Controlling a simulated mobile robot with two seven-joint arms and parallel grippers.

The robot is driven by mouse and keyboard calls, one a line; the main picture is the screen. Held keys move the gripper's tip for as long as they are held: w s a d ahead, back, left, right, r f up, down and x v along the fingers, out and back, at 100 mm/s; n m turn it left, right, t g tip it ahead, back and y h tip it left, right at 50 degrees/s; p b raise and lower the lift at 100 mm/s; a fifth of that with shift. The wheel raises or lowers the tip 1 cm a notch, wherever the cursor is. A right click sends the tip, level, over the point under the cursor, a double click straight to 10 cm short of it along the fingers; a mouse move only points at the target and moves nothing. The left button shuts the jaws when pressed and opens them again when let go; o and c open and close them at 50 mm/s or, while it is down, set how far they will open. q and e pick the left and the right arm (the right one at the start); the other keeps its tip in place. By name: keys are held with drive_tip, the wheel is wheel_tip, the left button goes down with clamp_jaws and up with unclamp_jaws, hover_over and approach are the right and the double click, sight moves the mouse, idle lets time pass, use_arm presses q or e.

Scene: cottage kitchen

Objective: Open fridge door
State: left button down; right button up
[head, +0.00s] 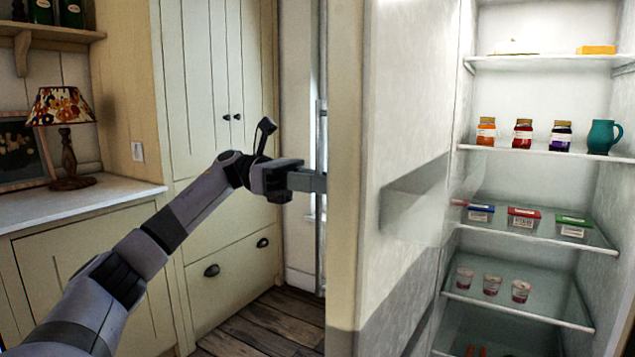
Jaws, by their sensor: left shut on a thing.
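The fridge door (345,180) stands open, seen nearly edge-on, with its pale inner side (415,90) facing right. A long vertical metal handle (321,130) runs along its outer face. My left gripper (318,182) reaches in from the left and is shut on the handle; its fingertips are partly hidden behind the door's edge. The fridge interior (540,100) is in plain view on the right. My right gripper is not in view.
Fridge shelves hold jars (522,134), a teal jug (603,137), small tubs (524,217) and cups (492,284). Left are cream cupboards (205,90) and a counter (75,208) with a lamp (62,125). Wooden floor (265,325) shows between the cupboards and the door.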

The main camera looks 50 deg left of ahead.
use_arm(q)
drive_tip(key=c, duration=1.3)
unclamp_jaws()
drive_tip(key=v, duration=0.7)
drive_tip(key=shift+p, duration=0.3)
drive_tip(key=shift+r, duration=0.1)
